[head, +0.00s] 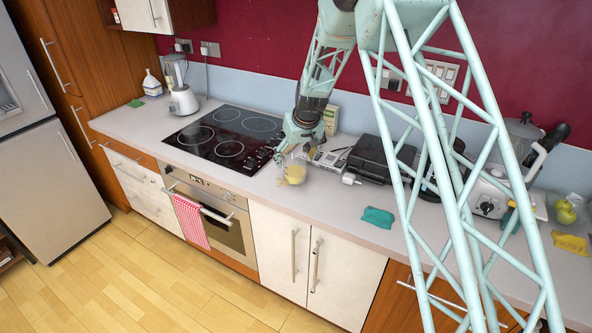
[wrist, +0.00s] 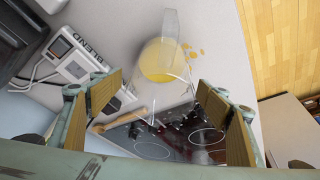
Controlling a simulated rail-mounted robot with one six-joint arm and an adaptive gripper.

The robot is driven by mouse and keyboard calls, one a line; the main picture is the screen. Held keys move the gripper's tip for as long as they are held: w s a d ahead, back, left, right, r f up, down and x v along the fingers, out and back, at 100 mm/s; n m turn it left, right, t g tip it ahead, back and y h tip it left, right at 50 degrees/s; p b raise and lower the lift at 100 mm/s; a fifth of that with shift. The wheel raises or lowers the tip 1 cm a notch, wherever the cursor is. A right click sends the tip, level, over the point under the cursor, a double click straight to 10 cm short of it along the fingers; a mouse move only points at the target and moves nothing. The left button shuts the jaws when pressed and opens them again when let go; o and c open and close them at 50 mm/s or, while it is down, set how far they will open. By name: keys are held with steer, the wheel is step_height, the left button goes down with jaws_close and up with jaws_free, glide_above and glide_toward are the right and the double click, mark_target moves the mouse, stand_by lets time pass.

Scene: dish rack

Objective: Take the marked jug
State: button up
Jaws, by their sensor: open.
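A clear glass jug (head: 294,173) with yellow contents stands on the counter just right of the black hob, near the front edge. It also shows in the wrist view (wrist: 163,60), at the upper middle. I cannot make out a mark on it. My gripper (head: 297,148) is just above and behind the jug in the head view and partly overlaps it. In the wrist view my gripper (wrist: 155,105) has its two padded fingers wide apart with nothing held between them. The jug lies beyond the fingertips, between their lines.
The black hob (head: 225,137) lies left of the jug. A white device (wrist: 85,60) and a wooden utensil (wrist: 120,117) lie close by in the wrist view. A black appliance (head: 378,158) and a teal cloth (head: 378,217) are to the right. Orange spots lie beside the jug.

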steer(key=shift+f, duration=0.3)
steer(key=shift+w+a+f, duration=0.1)
steer(key=shift+f, duration=0.05)
steer(key=shift+x, duration=2.4)
steer(key=shift+w+a, duration=0.1)
steer(key=shift+c, duration=0.9)
steer(key=c, duration=1)
